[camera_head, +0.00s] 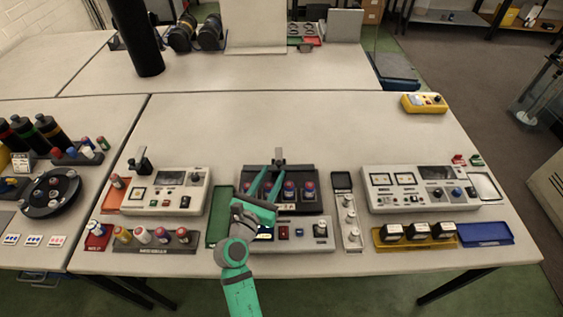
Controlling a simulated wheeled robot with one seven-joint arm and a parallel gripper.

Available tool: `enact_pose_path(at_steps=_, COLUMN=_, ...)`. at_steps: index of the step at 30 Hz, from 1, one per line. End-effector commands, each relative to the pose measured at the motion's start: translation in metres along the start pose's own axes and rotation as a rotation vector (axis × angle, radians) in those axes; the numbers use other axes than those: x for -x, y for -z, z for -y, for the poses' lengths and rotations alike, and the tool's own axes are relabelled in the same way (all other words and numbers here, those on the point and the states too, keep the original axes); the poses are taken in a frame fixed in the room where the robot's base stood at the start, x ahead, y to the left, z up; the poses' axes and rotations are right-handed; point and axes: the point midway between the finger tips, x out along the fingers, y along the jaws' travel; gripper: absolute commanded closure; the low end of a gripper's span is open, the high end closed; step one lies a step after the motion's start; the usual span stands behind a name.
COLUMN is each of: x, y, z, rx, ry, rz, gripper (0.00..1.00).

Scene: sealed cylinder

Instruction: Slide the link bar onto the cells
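Several cells with red and blue ends (309,188) stand in a row in a dark holder at the back of the middle console (300,246). A dark bar with an upright grey handle (279,156) lies behind the cells; it may be the link bar, but it is too small to be sure. My teal gripper (275,170) reaches over the console from the front. Its two fingers are apart, with their tips near the bar, just below the handle in the picture. I see nothing held between them. The gripper hides the left cells in part.
Meter consoles stand at left (166,190) and right (420,188). A green tray (219,228) and a narrow tray of metal parts (348,226) flank the middle console. A yellow tray (380,240) holds black blocks.

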Motion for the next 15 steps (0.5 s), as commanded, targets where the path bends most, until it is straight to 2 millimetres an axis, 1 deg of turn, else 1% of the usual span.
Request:
enact_pose_path(at_steps=1, x=-0.011, y=-0.002, z=0.001, rx=0.0, ry=0.002, rz=0.003, gripper=0.65)
enact_pose_path(at_steps=6, x=-0.038, y=-0.001, z=0.001, rx=0.0, ry=0.002, rz=0.001, gripper=0.65)
enact_pose_path(at_steps=10, x=-0.053, y=-0.001, z=0.001, rx=0.001, ry=0.002, rz=0.001, gripper=0.65)
enact_pose_path(at_steps=15, x=-0.063, y=0.0, z=0.002, rx=0.0, ry=0.002, rz=0.0, gripper=0.65)
